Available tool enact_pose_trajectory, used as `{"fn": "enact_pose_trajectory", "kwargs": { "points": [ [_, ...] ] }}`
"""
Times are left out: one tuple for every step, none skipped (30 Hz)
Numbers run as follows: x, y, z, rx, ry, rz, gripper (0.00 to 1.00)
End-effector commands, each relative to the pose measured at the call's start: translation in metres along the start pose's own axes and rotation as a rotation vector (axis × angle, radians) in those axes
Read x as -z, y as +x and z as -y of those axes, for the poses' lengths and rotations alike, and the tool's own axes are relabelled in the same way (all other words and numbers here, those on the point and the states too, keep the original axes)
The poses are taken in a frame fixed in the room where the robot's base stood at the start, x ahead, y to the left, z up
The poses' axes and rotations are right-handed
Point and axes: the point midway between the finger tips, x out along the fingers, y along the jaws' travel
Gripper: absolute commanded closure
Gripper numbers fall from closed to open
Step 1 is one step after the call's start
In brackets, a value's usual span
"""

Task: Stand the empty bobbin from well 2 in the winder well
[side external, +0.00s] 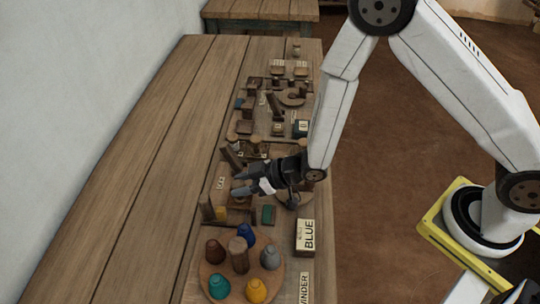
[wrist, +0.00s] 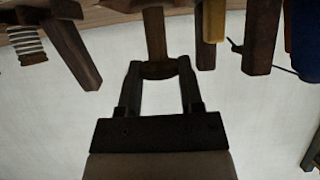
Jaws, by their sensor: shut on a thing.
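My gripper (side external: 242,185) reaches in from the right over the row of small wooden parts on the bench, with its fingers pointing left. In the wrist view my gripper (wrist: 159,72) is shut on a plain brown wooden piece (wrist: 155,36), which looks like the empty bobbin. It shows no thread, and its end sits between the fingertips. In the side view the held piece is small and partly hidden by the fingers. A label reading WINDER (side external: 304,288) stands at the bottom edge. I cannot make out the winder well or well 2.
A round wooden tray (side external: 213,268) holds several coloured cones around a wooden post (side external: 238,254). A box marked BLUE (side external: 306,237) stands right of it. More wooden parts and a round board (side external: 291,99) lie farther back. The bench's left side (side external: 150,150) is clear, beside a white wall.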

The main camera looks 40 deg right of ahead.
Motion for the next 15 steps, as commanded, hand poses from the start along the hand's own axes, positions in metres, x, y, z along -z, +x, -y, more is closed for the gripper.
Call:
{"fn": "enact_pose_trajectory", "kwargs": {
  "points": [
    [-0.0036, 0.0017, 0.0001, 0.000, 0.001, 0.000, 1.00],
    [-0.0050, 0.0024, 0.0002, 0.000, 0.000, 0.000, 1.00],
    [-0.0061, 0.0030, 0.0001, 0.000, 0.000, 0.000, 1.00],
    [-0.0066, 0.0033, 0.0001, 0.000, 0.000, -0.001, 1.00],
    [-0.0068, 0.0035, 0.0001, 0.000, 0.000, -0.001, 1.00],
    [-0.0069, 0.0036, 0.0000, 0.000, -0.001, -0.001, 1.00],
    [-0.0068, 0.0036, 0.0000, 0.000, -0.001, -0.001, 1.00],
    [-0.0067, 0.0036, 0.0000, 0.000, -0.001, -0.001, 1.00],
    [-0.0067, 0.0036, 0.0000, -0.001, -0.001, -0.001, 1.00],
    [-0.0067, 0.0036, 0.0000, -0.001, -0.001, -0.001, 1.00],
    [-0.0066, 0.0036, 0.0000, -0.001, -0.001, -0.001, 1.00],
    [-0.0067, 0.0036, 0.0000, -0.001, -0.001, -0.001, 1.00],
    [-0.0069, 0.0037, 0.0000, 0.000, 0.000, -0.001, 1.00],
    [-0.0073, 0.0039, 0.0000, 0.000, 0.000, -0.001, 1.00],
    [-0.0081, 0.0043, 0.0000, 0.000, 0.000, -0.001, 1.00]
  ]
}}
